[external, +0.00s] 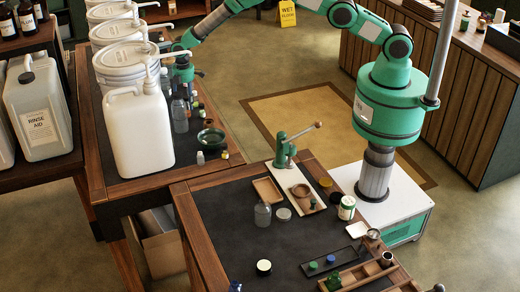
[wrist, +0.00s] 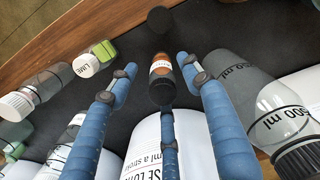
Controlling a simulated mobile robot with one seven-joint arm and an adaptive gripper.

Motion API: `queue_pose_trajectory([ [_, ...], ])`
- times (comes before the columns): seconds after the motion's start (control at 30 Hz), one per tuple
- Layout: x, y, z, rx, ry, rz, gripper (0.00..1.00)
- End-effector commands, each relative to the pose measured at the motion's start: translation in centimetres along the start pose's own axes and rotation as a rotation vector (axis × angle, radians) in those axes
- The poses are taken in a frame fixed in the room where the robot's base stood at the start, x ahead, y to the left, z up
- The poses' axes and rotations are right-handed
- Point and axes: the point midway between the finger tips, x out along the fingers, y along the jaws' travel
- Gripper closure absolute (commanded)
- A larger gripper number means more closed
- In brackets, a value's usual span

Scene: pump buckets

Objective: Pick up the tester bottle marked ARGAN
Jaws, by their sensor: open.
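In the wrist view, a small dark bottle with an orange and white label (wrist: 160,64) is between the blue fingers of my gripper (wrist: 157,68). Its label is too small to read for certain, so I cannot confirm ARGAN. The fingers are spread, with gaps on both sides of the bottle, and hold nothing. In the external view my gripper (external: 183,72) is low over the dark counter beside the white pump buckets; I cannot single out that bottle there.
A black disc (wrist: 160,20) is beyond. A white jug (external: 140,130) stands on the counter.

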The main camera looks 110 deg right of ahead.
Motion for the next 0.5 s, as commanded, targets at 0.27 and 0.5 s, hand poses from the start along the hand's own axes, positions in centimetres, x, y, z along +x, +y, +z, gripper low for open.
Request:
queue_pose_trajectory([
  [0.27, 3.3, -0.3, 0.3, 0.0, -0.002, -0.002, 0.51],
  [0.5, 4.5, -0.2, 0.2, 0.0, -0.001, -0.001, 0.51],
])
